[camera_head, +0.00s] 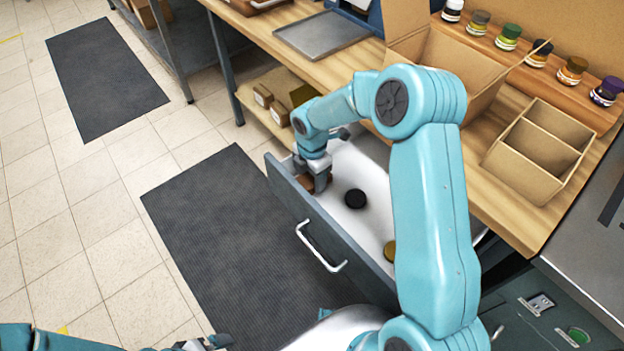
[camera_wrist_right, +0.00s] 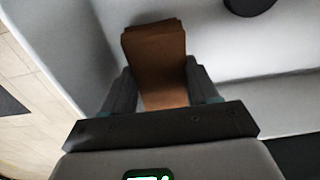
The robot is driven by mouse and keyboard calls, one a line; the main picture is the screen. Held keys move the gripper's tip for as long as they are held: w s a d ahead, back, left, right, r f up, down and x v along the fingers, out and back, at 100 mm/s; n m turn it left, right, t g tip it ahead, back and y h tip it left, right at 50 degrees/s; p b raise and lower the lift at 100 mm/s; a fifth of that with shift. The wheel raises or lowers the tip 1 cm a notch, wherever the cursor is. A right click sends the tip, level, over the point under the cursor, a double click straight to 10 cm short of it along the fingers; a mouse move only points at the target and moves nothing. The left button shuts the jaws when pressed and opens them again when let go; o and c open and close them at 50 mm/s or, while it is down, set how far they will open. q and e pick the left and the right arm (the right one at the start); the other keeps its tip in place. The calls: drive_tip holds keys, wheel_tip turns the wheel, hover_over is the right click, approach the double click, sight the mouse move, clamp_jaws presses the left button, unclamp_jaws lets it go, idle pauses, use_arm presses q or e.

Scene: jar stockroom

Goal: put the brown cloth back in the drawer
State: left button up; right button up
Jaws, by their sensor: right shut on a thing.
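The brown cloth (camera_wrist_right: 155,48) is a folded brown block between the fingers of my right gripper (camera_wrist_right: 163,92), which is shut on it. In the head view the right gripper (camera_head: 320,184) reaches down inside the open drawer (camera_head: 291,205), at its far left end by the front panel. A small brown part of the cloth (camera_head: 305,182) shows beside the fingers; the rest is hidden. The cloth is low over the pale drawer floor; I cannot tell whether it touches. My left gripper (camera_head: 207,343) is partly in view at the bottom edge, away from the drawer.
A black lid (camera_head: 355,198) and a yellowish lid (camera_head: 389,250) lie in the drawer. Above it, the wooden worktop holds a divided cardboard box (camera_head: 540,150), an open carton (camera_head: 440,65) and a metal tray (camera_head: 322,35). Several jars stand on a back ledge. Dark mats cover the floor.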

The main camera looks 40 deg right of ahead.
drive_tip(key=shift+w+f, duration=0.1)
drive_tip(key=shift+f, duration=0.85)
drive_tip(key=shift+r, duration=0.1)
drive_tip(key=o, duration=1)
drive_tip(key=shift+f, duration=0.2)
drive_tip(key=shift+r, duration=0.1)
drive_tip(key=shift+r, duration=0.3)
wheel_tip(320, 180, up, 12)
drive_tip(key=shift+f+p, duration=0.2)
drive_tip(key=shift+p, duration=0.6)
drive_tip(key=shift+r, duration=0.1)
